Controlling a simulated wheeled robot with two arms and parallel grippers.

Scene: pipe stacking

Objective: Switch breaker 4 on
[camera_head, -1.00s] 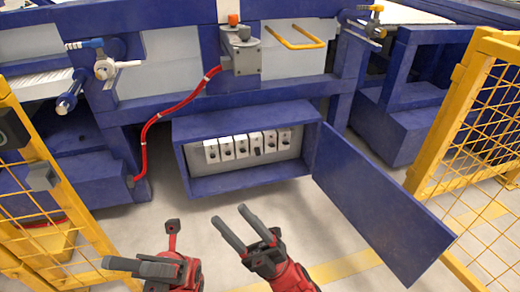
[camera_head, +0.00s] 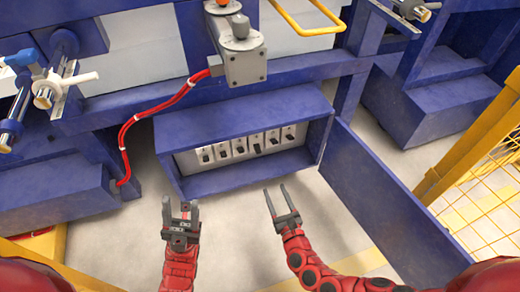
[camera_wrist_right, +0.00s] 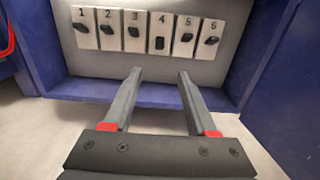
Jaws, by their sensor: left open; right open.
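Breaker 4 (camera_wrist_right: 160,33) is in a row of numbered breakers inside the open blue box; its dark lever sits lower than its neighbours' levers. In the head view breaker 4 (camera_head: 257,143) is small, right of the row's middle. My right gripper (camera_head: 275,190) is open and empty in front of the box, pointing at it. In the right wrist view its fingers (camera_wrist_right: 160,74) are below breaker 4, apart from it. My left gripper (camera_head: 180,207) is open and empty, in front of the box's left end.
The blue box (camera_head: 240,183) has a raised frame around the breakers. Its door (camera_head: 385,205) hangs open on the right, near my right arm. A red cable (camera_head: 125,145) runs at the left. A yellow mesh fence (camera_head: 480,205) stands at the far right. The floor before the box is clear.

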